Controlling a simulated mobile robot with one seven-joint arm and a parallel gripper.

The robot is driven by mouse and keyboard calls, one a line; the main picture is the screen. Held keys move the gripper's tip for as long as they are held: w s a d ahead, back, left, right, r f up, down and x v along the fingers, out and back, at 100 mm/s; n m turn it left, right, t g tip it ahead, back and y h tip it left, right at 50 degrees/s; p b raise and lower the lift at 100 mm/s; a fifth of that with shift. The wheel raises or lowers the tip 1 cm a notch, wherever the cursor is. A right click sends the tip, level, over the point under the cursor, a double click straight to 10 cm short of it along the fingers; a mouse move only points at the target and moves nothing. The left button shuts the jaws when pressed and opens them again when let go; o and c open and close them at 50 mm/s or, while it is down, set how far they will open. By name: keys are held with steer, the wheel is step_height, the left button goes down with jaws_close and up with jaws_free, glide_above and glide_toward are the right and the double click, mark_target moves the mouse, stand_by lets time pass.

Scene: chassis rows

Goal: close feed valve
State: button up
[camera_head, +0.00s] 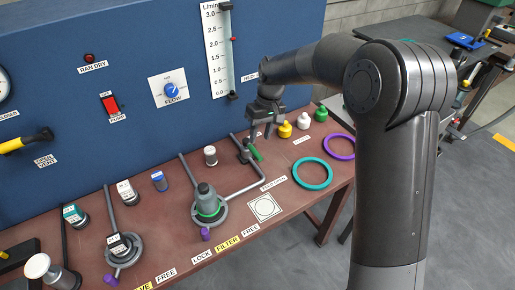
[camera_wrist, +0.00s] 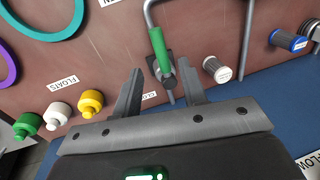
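A valve with a green lever handle (camera_head: 254,150) sits on a grey pipe on the brown bench, close to the blue panel. I take it as the feed valve, though its label is not clearly readable. In the wrist view the green handle (camera_wrist: 158,45) points away from my gripper, roughly in line with the pipe. The dark valve body (camera_wrist: 160,68) lies just beyond and between my fingertips. My gripper (camera_head: 262,128) is above the valve in the head view. The wrist view shows its fingers (camera_wrist: 160,80) spread apart with nothing held.
Yellow (camera_head: 285,129), white (camera_head: 303,120) and green (camera_head: 320,113) floats stand right of the valve. Teal (camera_head: 313,173) and purple (camera_head: 339,146) rings lie near the bench's right end. A white-capped cylinder (camera_head: 210,155) stands left of the valve. A filter housing (camera_head: 208,203) is on the same pipe.

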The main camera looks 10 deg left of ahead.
mark_target(257, 152)
steer(key=f, duration=0.4)
steer(key=s+f, duration=0.1)
steer(key=f, duration=0.1)
steer(key=shift+a+f, duration=0.15)
steer(key=shift+a, duration=0.25)
jaws_close()
